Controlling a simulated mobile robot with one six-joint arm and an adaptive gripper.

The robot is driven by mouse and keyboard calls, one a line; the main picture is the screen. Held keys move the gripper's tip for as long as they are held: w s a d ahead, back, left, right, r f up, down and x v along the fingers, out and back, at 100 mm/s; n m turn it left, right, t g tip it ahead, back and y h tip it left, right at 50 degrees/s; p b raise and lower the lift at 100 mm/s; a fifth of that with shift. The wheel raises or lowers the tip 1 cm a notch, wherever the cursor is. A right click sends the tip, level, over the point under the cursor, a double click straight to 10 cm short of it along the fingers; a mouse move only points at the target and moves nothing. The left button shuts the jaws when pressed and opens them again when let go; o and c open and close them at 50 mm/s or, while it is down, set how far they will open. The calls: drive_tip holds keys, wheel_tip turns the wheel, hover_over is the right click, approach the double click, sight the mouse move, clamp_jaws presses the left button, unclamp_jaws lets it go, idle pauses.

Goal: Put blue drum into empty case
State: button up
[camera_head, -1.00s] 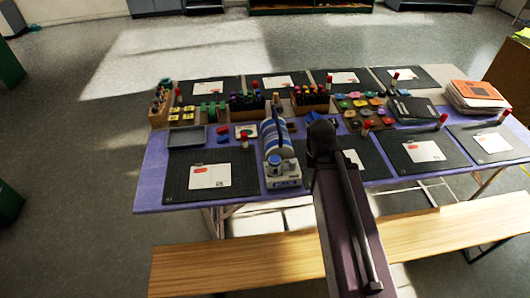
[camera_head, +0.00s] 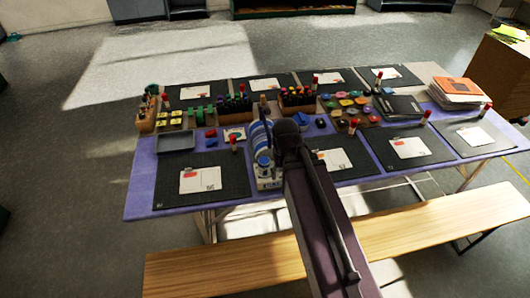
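A shallow grey open case (camera_head: 176,144) lies at the left of the table and looks empty. Small blue pieces (camera_head: 211,143) lie just to its right, near a red-and-blue piece. They are too small for me to tell whether one of them is the blue drum. I cannot make out my gripper's fingers.
The purple-topped table (camera_head: 145,190) carries dark mats (camera_head: 230,185) with white cards, marker racks (camera_head: 296,101), a paint-pot board (camera_head: 347,105) and stacked books (camera_head: 458,92). Glue sticks stand among them. A wooden bench (camera_head: 220,270) runs along the table's near side.

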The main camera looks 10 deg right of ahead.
wheel_tip(320, 180, up, 6)
drive_tip(key=r+t+p, duration=0.1)
drive_tip(key=p, duration=0.5)
hover_over(268, 130)
drive_tip(key=s, duration=0.1)
drive_tip(key=shift+s+d+f, duration=0.1)
drive_tip(key=shift+d+f, duration=0.15)
drive_tip(key=shift+d, duration=0.05)
drive_tip(key=shift+f, duration=0.15)
drive_tip(key=f+b, duration=0.5)
drive_tip(key=w+f+b, duration=0.1)
drive_tip(key=f+b, duration=0.2)
drive_tip(key=shift+f, duration=0.15)
drive_tip(key=f+b, duration=0.1)
drive_tip(key=b, duration=0.1)
drive_tip(key=f+b, duration=0.2)
drive_tip(key=shift+a+f, duration=0.25)
drive_tip(key=shift+a, duration=0.15)
drive_tip(key=shift+f+b, duration=0.8)
drive_tip(key=shift+f, duration=0.05)
drive_tip(key=shift+c, duration=0.2)
clamp_jaws()
